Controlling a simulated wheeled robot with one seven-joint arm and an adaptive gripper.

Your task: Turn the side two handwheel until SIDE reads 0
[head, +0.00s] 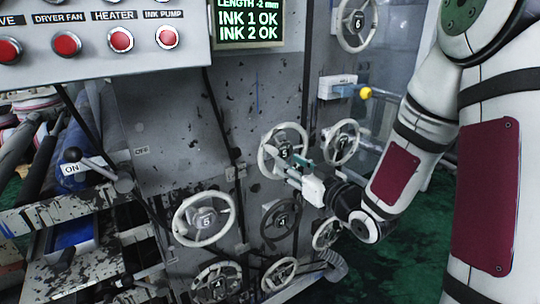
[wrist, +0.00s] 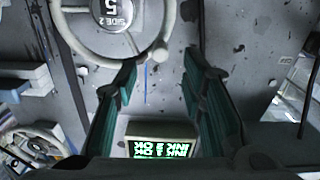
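The side two handwheel (head: 262,163) is a pale spoked wheel with a grey hub marked 5, on the grey panel in the head view. In the wrist view the handwheel (wrist: 75,42) shows upside down, its hub reading SIDE 2. My gripper (head: 291,166) is in front of its lower right part. In the wrist view my gripper (wrist: 160,62) is open, teal fingers apart, with a rounded knob on the rim between the fingertips; contact cannot be told. The display (head: 249,22) reads LENGTH -2 mm, INK 1 OK and INK 2 OK; no SIDE line is visible.
Other handwheels surround it: wheel 7 (head: 342,143) at right, wheel 6 (head: 355,22) above, a dark wheel 4 (head: 281,223) below, and a larger one (head: 203,218) lower left. A switch box (head: 337,87) with a yellow knob juts out above right. Push buttons line the upper left.

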